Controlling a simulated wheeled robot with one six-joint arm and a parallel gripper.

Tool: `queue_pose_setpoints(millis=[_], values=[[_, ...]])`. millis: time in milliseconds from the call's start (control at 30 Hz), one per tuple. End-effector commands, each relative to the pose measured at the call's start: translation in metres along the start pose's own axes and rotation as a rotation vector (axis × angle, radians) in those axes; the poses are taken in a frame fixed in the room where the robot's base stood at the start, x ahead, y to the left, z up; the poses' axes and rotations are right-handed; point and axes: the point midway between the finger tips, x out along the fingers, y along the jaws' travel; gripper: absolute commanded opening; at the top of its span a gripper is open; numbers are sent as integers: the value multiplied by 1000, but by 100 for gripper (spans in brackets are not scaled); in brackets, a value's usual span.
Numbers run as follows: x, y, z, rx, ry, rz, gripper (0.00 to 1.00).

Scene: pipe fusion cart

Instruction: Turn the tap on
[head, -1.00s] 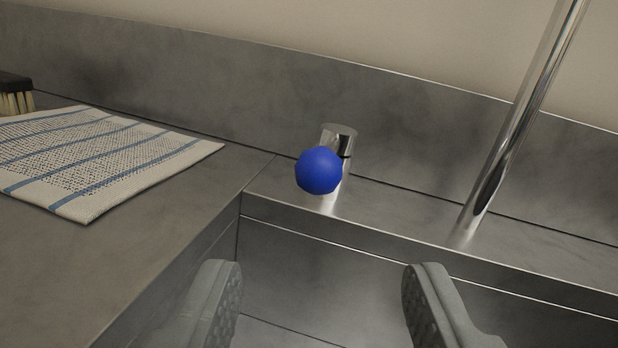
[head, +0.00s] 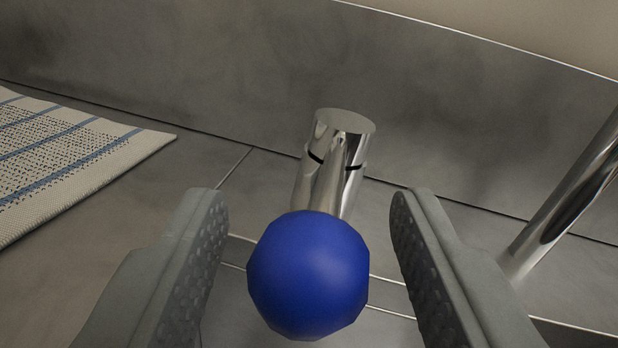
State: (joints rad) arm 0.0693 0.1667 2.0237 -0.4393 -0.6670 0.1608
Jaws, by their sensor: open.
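The tap's control is a short chrome cylinder (head: 342,140) with a lever that ends in a blue ball knob (head: 308,276). The lever points toward me. A chrome pipe (head: 570,205), perhaps the tap's spout, rises at the right and its upper part is out of the picture. My gripper (head: 309,210) is open, with one grey finger left of the ball and one right of it. Gaps show between the ball and both fingers. The ball hides part of the lever and the ledge behind.
A white cloth with blue stripes (head: 70,155) lies on the metal counter at the left. A grey metal backsplash (head: 200,75) runs behind the tap. The metal ledge (head: 265,185) around the control is otherwise clear.

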Motion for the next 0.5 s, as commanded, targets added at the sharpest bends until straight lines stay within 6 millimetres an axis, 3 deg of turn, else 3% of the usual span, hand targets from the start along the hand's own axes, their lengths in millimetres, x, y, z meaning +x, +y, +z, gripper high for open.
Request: queue_pose_setpoints(millis=[367,500], values=[[4,0,0,0,0,0,46],[4,0,0,0,0,0,19]])
